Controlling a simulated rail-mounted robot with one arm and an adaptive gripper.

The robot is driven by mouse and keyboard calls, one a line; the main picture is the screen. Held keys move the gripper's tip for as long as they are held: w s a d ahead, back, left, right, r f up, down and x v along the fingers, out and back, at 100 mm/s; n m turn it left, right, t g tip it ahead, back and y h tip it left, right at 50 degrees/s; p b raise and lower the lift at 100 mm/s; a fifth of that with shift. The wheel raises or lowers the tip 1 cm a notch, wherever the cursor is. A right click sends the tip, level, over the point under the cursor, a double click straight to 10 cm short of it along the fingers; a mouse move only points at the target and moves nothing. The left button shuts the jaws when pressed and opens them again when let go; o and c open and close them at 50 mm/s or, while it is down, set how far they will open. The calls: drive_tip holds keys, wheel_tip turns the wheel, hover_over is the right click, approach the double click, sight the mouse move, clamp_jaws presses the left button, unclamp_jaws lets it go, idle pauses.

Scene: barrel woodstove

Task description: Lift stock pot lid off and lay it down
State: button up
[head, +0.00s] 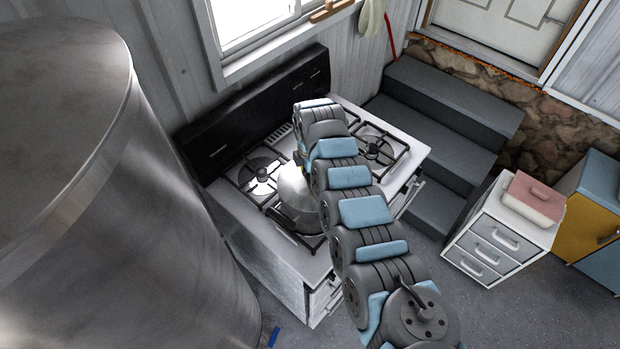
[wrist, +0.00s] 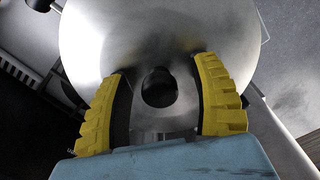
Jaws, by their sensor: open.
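The stock pot (head: 300,217) stands on the front of the stove top, partly hidden by my arm. Its shiny metal lid (head: 293,184) appears to sit on top of it. My gripper (wrist: 162,75) is open, with one yellow finger on each side of the knob. Gaps show between the knob and both fingers, and whether they touch the lid is unclear. In the head view my arm hides most of the gripper.
The white stove (head: 240,222) has black burner grates; the back left grate (head: 258,177) and right grate (head: 376,149) look empty. A large metal cylinder (head: 90,190) stands at left. Grey steps (head: 440,120) and a white drawer cabinet (head: 497,235) bearing a pink-lidded box (head: 533,198) are at right.

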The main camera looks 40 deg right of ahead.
clamp_jaws()
drive_tip(key=shift+r+p, duration=0.9)
drive_tip(key=shift+r, duration=0.2)
drive_tip(key=shift+r+p, duration=1.7)
drive_tip(key=shift+r, duration=0.7)
